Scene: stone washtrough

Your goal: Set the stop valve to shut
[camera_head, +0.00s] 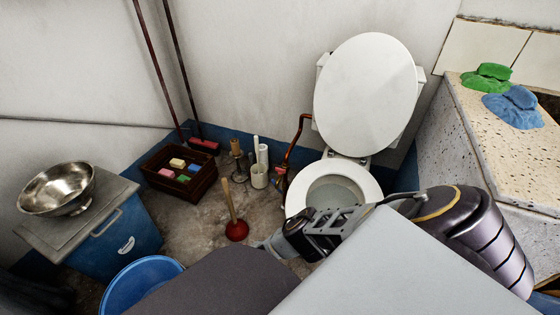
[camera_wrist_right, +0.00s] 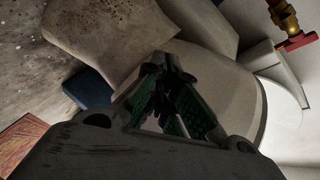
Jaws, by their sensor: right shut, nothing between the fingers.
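The stop valve (camera_head: 281,178) is small in the head view, low beside the toilet, at the foot of a copper pipe (camera_head: 296,140). In the right wrist view the valve's brass body (camera_wrist_right: 284,17) and red handle (camera_wrist_right: 297,41) show at the top right corner. I cannot tell its setting from these views. My right gripper (camera_head: 266,245) is in front of the toilet, nearer to me than the valve and apart from it. Its fingers (camera_wrist_right: 162,65) are shut and empty in the right wrist view. My left gripper is not in view.
The toilet (camera_head: 352,95) stands with its lid raised right of the valve. A plunger (camera_head: 236,228), a white brush holder (camera_head: 259,177) and a crate (camera_head: 153,181) stand to the left. A blue tub (camera_head: 137,279) is at front left. A speckled stone trough (camera_head: 452,140) is right.

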